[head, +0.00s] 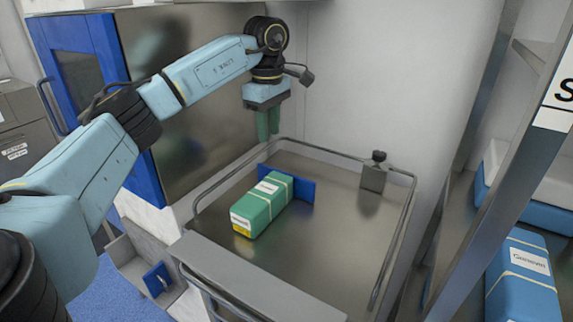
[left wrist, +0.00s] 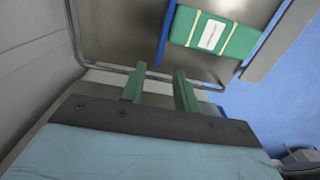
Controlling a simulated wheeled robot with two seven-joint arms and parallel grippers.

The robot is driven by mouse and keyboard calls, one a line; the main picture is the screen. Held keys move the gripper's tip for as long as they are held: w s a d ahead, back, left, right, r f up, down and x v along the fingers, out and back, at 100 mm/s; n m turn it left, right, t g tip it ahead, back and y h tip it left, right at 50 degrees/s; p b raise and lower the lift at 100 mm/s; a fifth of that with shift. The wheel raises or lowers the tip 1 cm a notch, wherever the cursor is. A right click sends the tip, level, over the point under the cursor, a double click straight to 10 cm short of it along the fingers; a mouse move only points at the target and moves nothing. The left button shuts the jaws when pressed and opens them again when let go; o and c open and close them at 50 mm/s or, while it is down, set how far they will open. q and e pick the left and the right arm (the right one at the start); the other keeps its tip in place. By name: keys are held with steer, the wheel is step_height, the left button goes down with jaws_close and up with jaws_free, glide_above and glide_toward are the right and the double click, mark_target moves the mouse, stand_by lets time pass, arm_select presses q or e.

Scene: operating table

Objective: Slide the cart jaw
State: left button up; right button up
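The steel cart top (head: 300,250) with a raised wire rail carries a green wrapped package (head: 262,204). A blue upright plate (head: 300,191) stands against the package's far end. A grey block with a black knob (head: 373,176) stands apart, near the back right rail. I cannot tell for certain which of these two is the jaw. My left gripper (head: 268,124) hangs above the back left rail with green fingers pointing down. In the left wrist view its fingers (left wrist: 158,88) are apart with nothing between them; the package (left wrist: 212,33) and blue plate (left wrist: 167,32) lie beyond. My right gripper is not in view.
A steel cabinet with a blue door (head: 85,75) stands left of the cart. A rack with a blue wrapped package (head: 523,278) is at the right. The pale wall (head: 390,70) rises close behind the cart. The cart top's right side is bare.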

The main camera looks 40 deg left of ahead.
mark_target(270, 168)
arm_select(q)
steer(key=f+b, duration=0.1)
steer(key=f, duration=0.5)
steer(key=f+b, duration=0.2)
steer(key=f, duration=0.4)
steer(key=shift+s, duration=0.2)
steer(key=shift+f, duration=0.6)
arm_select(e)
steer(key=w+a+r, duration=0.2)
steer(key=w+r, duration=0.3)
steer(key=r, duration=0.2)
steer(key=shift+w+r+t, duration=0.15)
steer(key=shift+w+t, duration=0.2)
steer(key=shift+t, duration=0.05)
arm_select(q)
steer(key=shift+c, duration=0.3)
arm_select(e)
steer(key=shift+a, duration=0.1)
arm_select(q)
jaws_close()
